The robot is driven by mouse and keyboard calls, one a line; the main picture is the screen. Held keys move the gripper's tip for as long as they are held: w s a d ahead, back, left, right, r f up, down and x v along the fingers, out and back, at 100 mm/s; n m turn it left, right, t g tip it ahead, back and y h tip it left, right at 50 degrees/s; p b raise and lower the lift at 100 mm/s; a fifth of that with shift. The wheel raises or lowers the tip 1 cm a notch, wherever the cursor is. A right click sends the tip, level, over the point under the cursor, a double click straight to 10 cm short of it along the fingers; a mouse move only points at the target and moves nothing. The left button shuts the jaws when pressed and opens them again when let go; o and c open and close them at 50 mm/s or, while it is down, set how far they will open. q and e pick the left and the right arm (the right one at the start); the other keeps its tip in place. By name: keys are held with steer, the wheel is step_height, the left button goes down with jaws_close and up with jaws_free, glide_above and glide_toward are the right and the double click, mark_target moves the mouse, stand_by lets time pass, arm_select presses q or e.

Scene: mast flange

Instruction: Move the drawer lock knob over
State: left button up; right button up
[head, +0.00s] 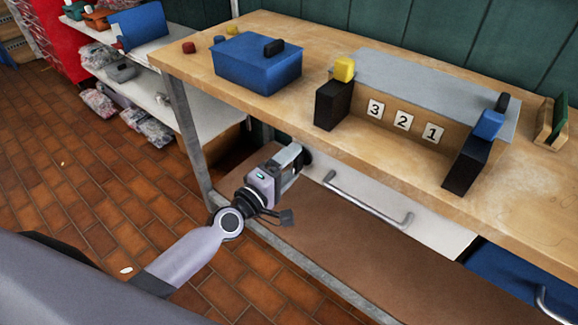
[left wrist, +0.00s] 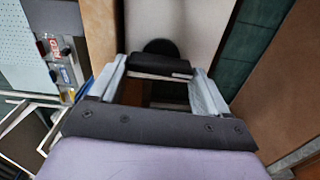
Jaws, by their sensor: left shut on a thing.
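The white drawer (head: 425,225) is under the front edge of the workbench, with a grey bar handle (head: 365,203). The drawer lock knob (head: 307,155) is a dark piece at the left end of the drawer front, mostly hidden by my gripper. In the left wrist view it shows as a black bar (left wrist: 160,64) in front of a round black disc (left wrist: 160,46) on a pale face. My left gripper (head: 297,158) reaches it from the left, with its fingers shut on the black bar at both ends. My right gripper is in neither view.
The wooden workbench top (head: 205,88) overhangs the drawer, and a metal leg (head: 185,125) stands left of my left arm. A blue drawer (head: 515,280) is at the right. A blue box (head: 257,70) and a number stand (head: 420,85) are on top. Brown-tiled floor lies open at left.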

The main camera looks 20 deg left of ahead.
arm_select(q)
steer(key=shift+n, duration=0.4)
steer(key=o, duration=1)
steer(key=v, duration=0.7)
steer(key=s+f+m+g+y+p, duration=0.1)
steer(key=s+m+g+p, duration=0.1)
steer(key=s+m, duration=0.3)
steer(key=s+a+f+m+g+y+p, duration=0.1)
steer(key=s+f+m+g+p, duration=0.1)
steer(key=s+m+p, duration=0.2)
steer(key=s+f+m+g+y+p, duration=0.2)
steer(key=s+m+p, duration=0.2)
steer(key=s+m, duration=0.3)
steer(key=shift+s+a+f+m+g, duration=0.1)
steer(key=shift+s+a+m+g, duration=0.2)
steer(key=shift+s, duration=0.45)
